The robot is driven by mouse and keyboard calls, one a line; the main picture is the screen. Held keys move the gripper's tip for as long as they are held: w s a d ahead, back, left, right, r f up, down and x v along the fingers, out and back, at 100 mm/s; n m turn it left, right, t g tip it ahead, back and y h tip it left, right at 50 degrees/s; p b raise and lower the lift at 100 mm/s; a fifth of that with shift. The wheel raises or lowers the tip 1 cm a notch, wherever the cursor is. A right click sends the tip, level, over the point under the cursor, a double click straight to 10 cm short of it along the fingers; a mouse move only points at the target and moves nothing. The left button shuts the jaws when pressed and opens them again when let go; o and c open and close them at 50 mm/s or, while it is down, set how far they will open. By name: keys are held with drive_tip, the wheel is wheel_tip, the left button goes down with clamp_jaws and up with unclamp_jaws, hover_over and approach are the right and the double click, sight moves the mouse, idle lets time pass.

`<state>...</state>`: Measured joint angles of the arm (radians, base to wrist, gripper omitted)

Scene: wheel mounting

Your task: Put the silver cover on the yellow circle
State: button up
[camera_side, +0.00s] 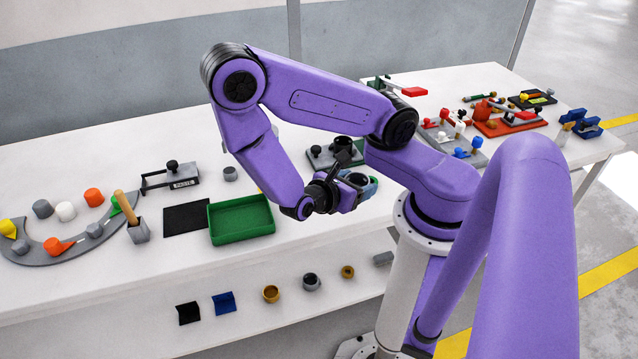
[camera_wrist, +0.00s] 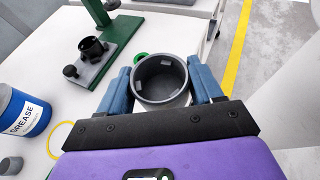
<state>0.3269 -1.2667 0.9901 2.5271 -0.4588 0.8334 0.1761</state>
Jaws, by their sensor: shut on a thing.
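The silver cover (camera_wrist: 160,90), a dark grey open cup, sits between the two blue fingers of my gripper (camera_wrist: 159,72) in the wrist view. My gripper is shut on it, and the cup's open end faces the wrist camera. The yellow circle (camera_wrist: 54,140) is a thin ring outline on the white table, at the lower left of the wrist view, apart from the cover. In the side view my gripper (camera_side: 345,188) is over the table's front part. My arm hides much of the area around it there.
A blue grease can (camera_wrist: 22,115) stands left of the yellow circle. A grey fixture with a black knob (camera_wrist: 88,60) and a green stand (camera_wrist: 120,35) lie beyond. In the side view a green tray (camera_side: 240,218) lies left of my gripper.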

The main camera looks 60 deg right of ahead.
drive_tip(key=w+a+r+n+t+y, duration=0.1)
drive_tip(key=w+a+r+n+t, duration=0.2)
drive_tip(key=w, duration=0.5)
drive_tip(key=w+a+r+n+t+y, duration=0.1)
drive_tip(key=w+a+r+n+t, duration=0.1)
drive_tip(key=w+n+t, duration=0.45)
drive_tip(key=w+a+r+n+t, duration=0.1)
drive_tip(key=w+a+r+t, duration=0.15)
drive_tip(key=w, duration=0.65)
drive_tip(key=w+d+f+n+t+y, duration=0.2)
drive_tip(key=w+d+f+n+y, duration=0.15)
drive_tip(key=d, duration=0.45)
drive_tip(key=shift+s+d+f+n+t+y, duration=0.15)
drive_tip(key=shift+d+f+n+t+y, duration=0.5)
drive_tip(key=shift+f, duration=2.1)
drive_tip(key=shift+s+d+f+n+t+y, duration=0.2)
drive_tip(key=shift+d+f, duration=0.8)
drive_tip(key=shift+f, duration=1.8)
drive_tip(key=shift+s+d+f+n+t+y, duration=0.1)
drive_tip(key=shift+d+f+n+t+y, duration=0.55)
drive_tip(key=shift+f, duration=2.1)
drive_tip(key=shift+d+f+m+g, duration=0.2)
drive_tip(key=shift+m+g, duration=0.1)
drive_tip(key=shift+g, duration=0.1)
drive_tip(key=o, duration=1.2)
drive_tip(key=shift+r, duration=0.15)
